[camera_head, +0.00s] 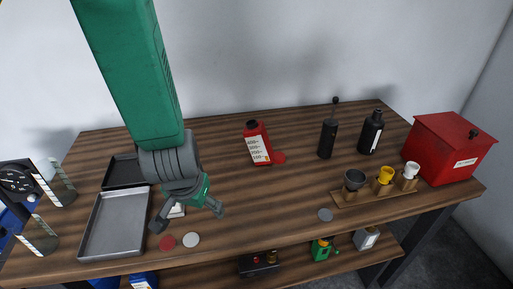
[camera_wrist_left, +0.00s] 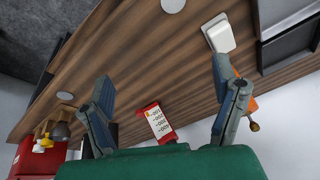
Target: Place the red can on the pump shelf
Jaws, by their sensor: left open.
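The red can (camera_head: 258,146), with a white numbered label, stands upright on the wooden table towards the back middle. It also shows in the left wrist view (camera_wrist_left: 158,122), seen beyond and between my fingers. My left gripper (camera_head: 188,221) is open and empty over the front left of the table, apart from the can and to its left. Its two spread fingers also show in the left wrist view (camera_wrist_left: 162,70). A lower shelf (camera_head: 296,271) under the table holds a small green device (camera_head: 321,249); I cannot tell whether this is the pump shelf. My right gripper is not in view.
Grey tray (camera_head: 88,236) and black tray (camera_head: 112,178) lie at left. Black bottle (camera_head: 371,133), black hand tool (camera_head: 327,139), wooden cup rack (camera_head: 349,199) and red box (camera_head: 455,148) stand at right. Flat discs lie on the table. The middle front is mostly clear.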

